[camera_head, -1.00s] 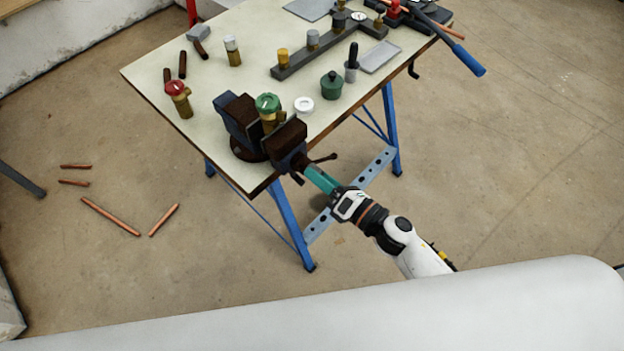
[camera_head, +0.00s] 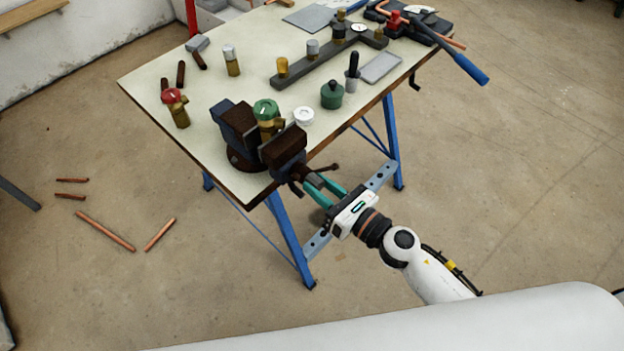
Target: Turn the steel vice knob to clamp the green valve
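The green valve (camera_head: 265,110) has a green cap on a brass body and stands upright between the jaws of the dark vice (camera_head: 236,128) at the table's near corner. Whether both jaws touch it is hidden. The vice knob (camera_head: 313,180), with a dark cross bar, sticks out of the front jaw towards me. My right gripper (camera_head: 318,186) has its teal fingers apart, one on each side of the knob's end. Contact with the knob is too small to make out. My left gripper is not in view.
The workbench (camera_head: 205,75) carries a red-capped valve (camera_head: 175,107), a green pot (camera_head: 331,92), a white ring (camera_head: 303,116) and a dark manifold (camera_head: 318,64). A blue-handled bender (camera_head: 465,65) overhangs the right edge. Copper pipes (camera_head: 105,231) lie on the floor.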

